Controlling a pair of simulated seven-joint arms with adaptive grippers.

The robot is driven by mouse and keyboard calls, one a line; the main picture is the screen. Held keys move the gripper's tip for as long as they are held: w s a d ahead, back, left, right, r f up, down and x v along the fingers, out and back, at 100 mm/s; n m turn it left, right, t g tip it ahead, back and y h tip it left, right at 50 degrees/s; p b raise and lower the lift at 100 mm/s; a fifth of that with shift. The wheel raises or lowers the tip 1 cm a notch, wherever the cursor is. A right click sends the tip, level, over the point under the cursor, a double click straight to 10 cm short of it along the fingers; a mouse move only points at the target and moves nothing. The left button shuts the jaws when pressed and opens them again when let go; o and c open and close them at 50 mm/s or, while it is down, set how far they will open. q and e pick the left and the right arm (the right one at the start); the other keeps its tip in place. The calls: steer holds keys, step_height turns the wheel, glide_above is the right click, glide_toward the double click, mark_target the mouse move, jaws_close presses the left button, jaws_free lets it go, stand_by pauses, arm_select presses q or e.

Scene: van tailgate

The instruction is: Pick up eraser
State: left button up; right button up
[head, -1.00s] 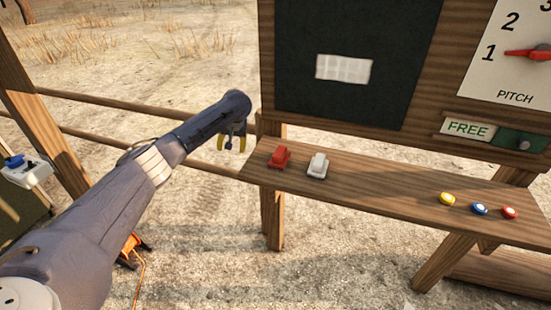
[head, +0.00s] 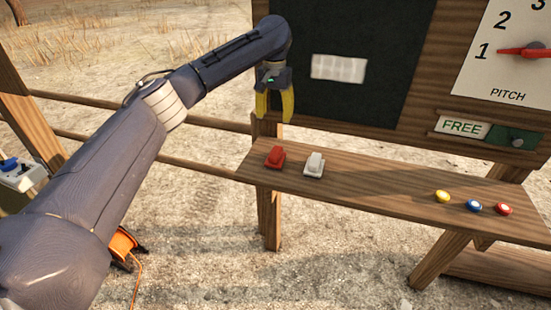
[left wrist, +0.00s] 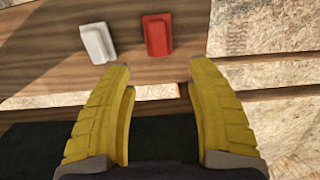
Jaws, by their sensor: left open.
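A red block (head: 275,157) with a raised ridge lies near the left end of the wooden shelf (head: 400,190). A similar white block (head: 314,164) lies just to its right. I cannot tell which is the eraser. My left gripper (head: 274,117) is open and empty, yellow fingers pointing down, above the red block and in front of the blackboard's lower left corner. In the left wrist view the red block (left wrist: 157,34) is beyond the gap between the fingertips (left wrist: 160,68), and the white block (left wrist: 98,43) is to the left. My right gripper is not in view.
The dark blackboard (head: 350,100) with a white gridded patch (head: 338,68) rises behind the shelf. Yellow (head: 442,196), blue (head: 474,205) and red (head: 504,208) buttons sit at the shelf's right. A FREE sign (head: 462,127) and pitch dial (head: 510,55) are at the upper right. The shelf's middle is clear.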

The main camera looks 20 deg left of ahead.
arm_select(q)
glide_toward(276, 151)
steer(key=f, duration=0.5)
steer(key=shift+a+f, duration=0.2)
steer(key=shift+d+f, duration=0.15)
steer(key=shift+f, duration=2.5)
steer(key=shift+c, duration=0.2)
jaws_close()
